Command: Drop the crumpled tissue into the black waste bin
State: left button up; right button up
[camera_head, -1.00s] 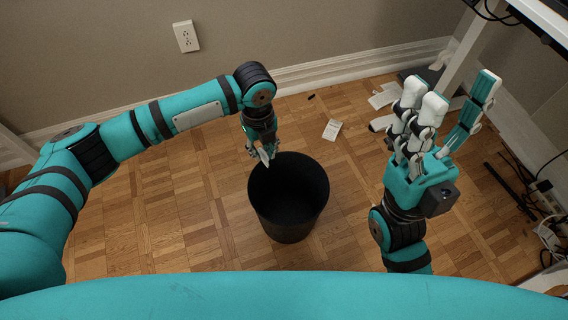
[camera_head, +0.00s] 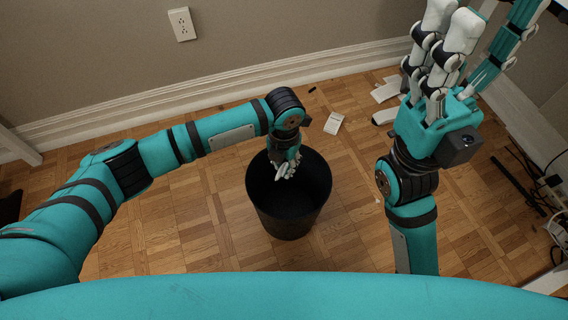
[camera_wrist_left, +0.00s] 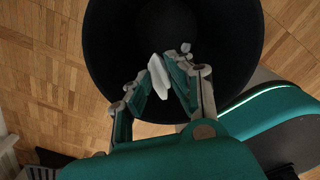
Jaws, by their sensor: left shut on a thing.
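The black waste bin (camera_head: 292,210) stands upright on the wooden floor in the middle of the head view. Its dark rim and inside (camera_wrist_left: 225,40) fill the upper middle of the left wrist view. In the head view the tissue is hard to tell from the fingers. My right gripper (camera_head: 487,40) is raised at the right, open and empty.
White papers (camera_head: 387,90) and a small white card (camera_head: 334,123) lie on the floor beyond the bin. Cables and a power strip (camera_head: 557,230) are at the right edge.

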aim_at(284, 168)
pick_arm(q)
jog(key=shift+f+b, duration=0.7)
jog(key=shift+f, duration=0.2)
jog(key=o, duration=0.9)
jog(key=shift+r, duration=0.15)
notch_tip(284, 168, up, 12)
